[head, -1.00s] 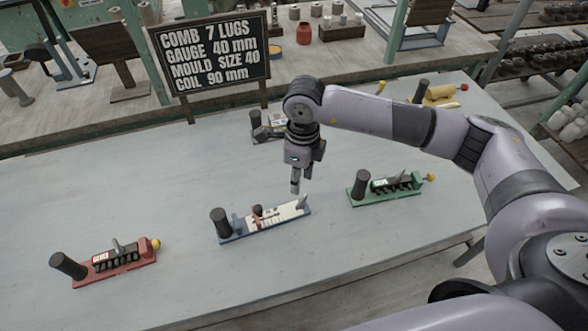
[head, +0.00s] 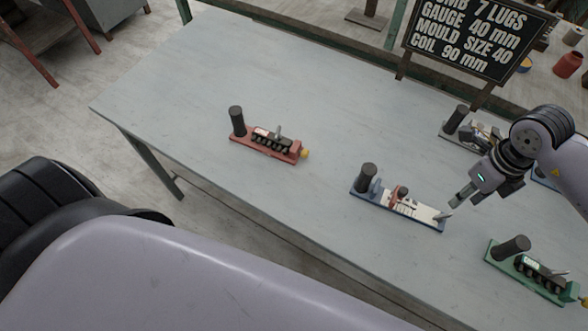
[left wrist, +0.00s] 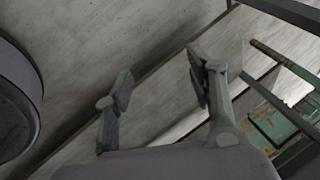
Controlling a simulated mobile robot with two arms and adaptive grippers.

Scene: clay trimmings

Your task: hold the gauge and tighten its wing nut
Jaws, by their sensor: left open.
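I cannot make out the wing nut for certain at this size. My right gripper (head: 455,203) points down at the gauge's right end, close to a small grey upright piece there; whether they touch is unclear. Its finger gap is not visible.
A red-based tool (head: 270,148) stands left of the gauge and a green-based one (head: 530,275) to its right. Another handled tool (head: 470,130) is behind. A lettered black sign (head: 480,38) reads gauge 40 mm. The left part of the grey table (head: 180,90) is clear.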

